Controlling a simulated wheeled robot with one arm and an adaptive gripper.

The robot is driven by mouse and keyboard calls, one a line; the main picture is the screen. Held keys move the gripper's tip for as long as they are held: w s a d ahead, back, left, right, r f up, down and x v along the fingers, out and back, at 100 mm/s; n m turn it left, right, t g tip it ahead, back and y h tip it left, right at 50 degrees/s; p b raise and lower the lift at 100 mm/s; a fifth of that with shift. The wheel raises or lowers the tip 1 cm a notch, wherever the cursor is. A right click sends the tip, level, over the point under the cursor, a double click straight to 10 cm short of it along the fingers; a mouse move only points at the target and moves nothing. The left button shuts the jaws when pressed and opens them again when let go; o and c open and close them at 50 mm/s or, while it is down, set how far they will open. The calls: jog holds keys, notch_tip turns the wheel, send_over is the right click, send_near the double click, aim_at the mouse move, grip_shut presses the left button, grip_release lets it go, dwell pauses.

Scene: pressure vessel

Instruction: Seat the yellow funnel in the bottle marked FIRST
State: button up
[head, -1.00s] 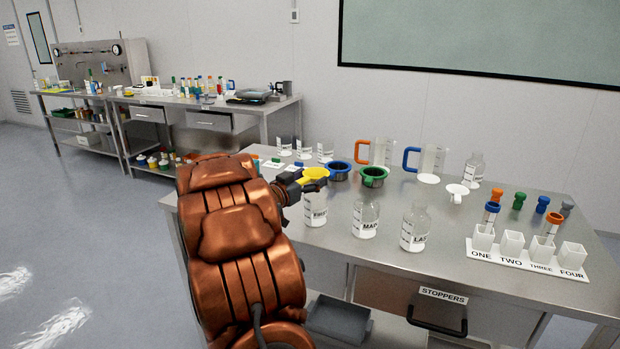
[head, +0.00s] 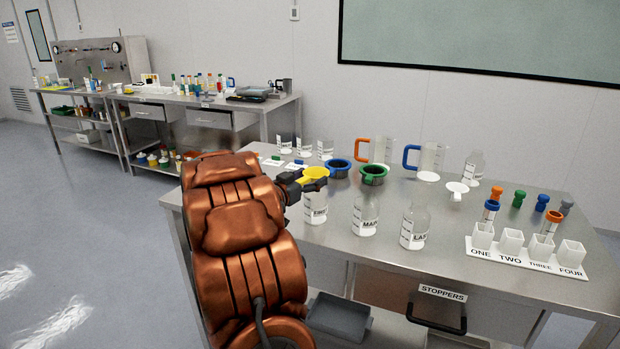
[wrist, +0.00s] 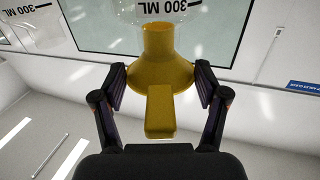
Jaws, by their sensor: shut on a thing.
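The yellow funnel (head: 314,173) is in my gripper (head: 305,180), directly above or at the mouth of the clear bottle marked FIRST (head: 316,209). In the wrist view my gripper (wrist: 158,90) has its two fingers shut on the sides of the yellow funnel (wrist: 158,72), with the funnel's tab toward the palm. Clear glass with a 300 ML mark shows beyond the funnel there. I cannot tell whether the stem is inside the neck. The bottle stands upright on the bench.
Bottles marked MAP (head: 365,215) and LAST (head: 414,228) stand to the right. Blue (head: 338,168) and green (head: 373,174) rimmed funnels, beakers and a white funnel (head: 457,190) are behind. A labelled rack (head: 528,256) is at right.

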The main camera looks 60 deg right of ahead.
jog(key=o, duration=1.2)
jog(key=shift+a, duration=0.1)
jog(key=shift+v, duration=5.95)
